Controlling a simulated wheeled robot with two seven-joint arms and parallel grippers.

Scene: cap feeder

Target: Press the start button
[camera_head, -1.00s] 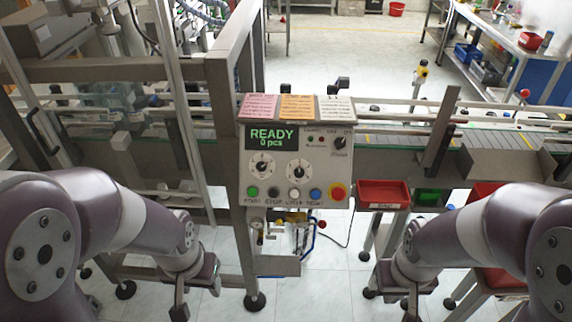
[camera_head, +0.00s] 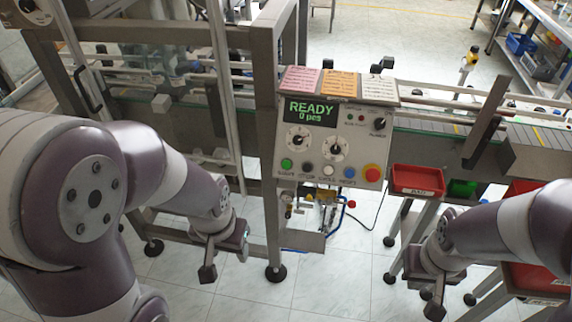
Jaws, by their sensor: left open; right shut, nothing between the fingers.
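The control panel (camera_head: 344,108) stands upright near the middle of the head view. Its green display (camera_head: 310,111) reads "READY 0 pcs". The green start button (camera_head: 287,163) is at the left end of the bottom row of buttons. My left gripper (camera_head: 226,258) is open and empty, below and to the left of the start button, apart from the panel. My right gripper (camera_head: 430,288) is shut with nothing seen in it, low on the right, below the red bin. Nothing covers the start button.
Black, white and blue buttons and a red knob (camera_head: 372,174) sit right of the start button. A metal post (camera_head: 272,220) stands left of the panel. A red bin (camera_head: 417,181) and a conveyor (camera_head: 440,133) are to the right.

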